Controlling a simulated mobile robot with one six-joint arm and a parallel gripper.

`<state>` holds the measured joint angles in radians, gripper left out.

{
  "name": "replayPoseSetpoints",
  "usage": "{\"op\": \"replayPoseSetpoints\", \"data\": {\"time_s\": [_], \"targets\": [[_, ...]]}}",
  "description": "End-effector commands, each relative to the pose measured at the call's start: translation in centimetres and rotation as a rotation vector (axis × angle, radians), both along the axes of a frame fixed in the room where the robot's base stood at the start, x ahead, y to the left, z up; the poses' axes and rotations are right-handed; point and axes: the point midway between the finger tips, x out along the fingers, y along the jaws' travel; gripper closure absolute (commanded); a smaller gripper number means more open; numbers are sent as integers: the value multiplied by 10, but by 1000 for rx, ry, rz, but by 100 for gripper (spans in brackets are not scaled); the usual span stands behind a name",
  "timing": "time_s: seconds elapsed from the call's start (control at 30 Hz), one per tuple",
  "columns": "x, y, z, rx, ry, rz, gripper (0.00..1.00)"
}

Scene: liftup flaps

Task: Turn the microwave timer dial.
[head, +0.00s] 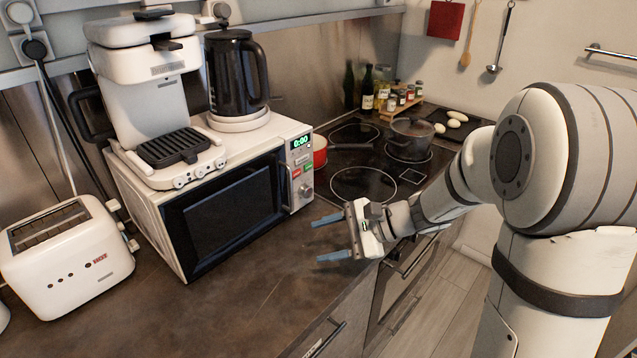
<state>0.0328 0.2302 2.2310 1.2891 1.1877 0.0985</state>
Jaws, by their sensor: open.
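The white microwave (150,222) stands on the brown counter with its dark door shut. Its control panel (299,163) is on the right of the front, with a green display (300,142) reading 0:00 and small coloured buttons below. The round timer dial (306,190) sits low on the panel and is in plain view. My gripper (322,240) is open and empty, to the right of and below the dial in the picture. Its two blue fingers point left, apart from the microwave.
A white toaster (68,262) is at left. A red pot (319,152) on the hob (364,184) is close behind the panel. The counter (235,285) before the microwave is clear.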

Motion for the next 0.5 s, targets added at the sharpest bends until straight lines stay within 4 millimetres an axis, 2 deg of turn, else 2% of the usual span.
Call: {"op": "replayPoseSetpoints", "data": {"time_s": [0.03, 0.1, 0.2, 0.3, 0.4, 0.5], "targets": [[23, 4, -7, 83, 54, -73, 46], [55, 7, -13, 199, 115, -183, 46], [98, 3, -24, 346, 184, -334, 46], [133, -5, -38, 462, 230, -460, 46], [155, -15, -48, 538, 257, -550, 46], [167, -20, -54, 580, 268, -600, 46]]}}
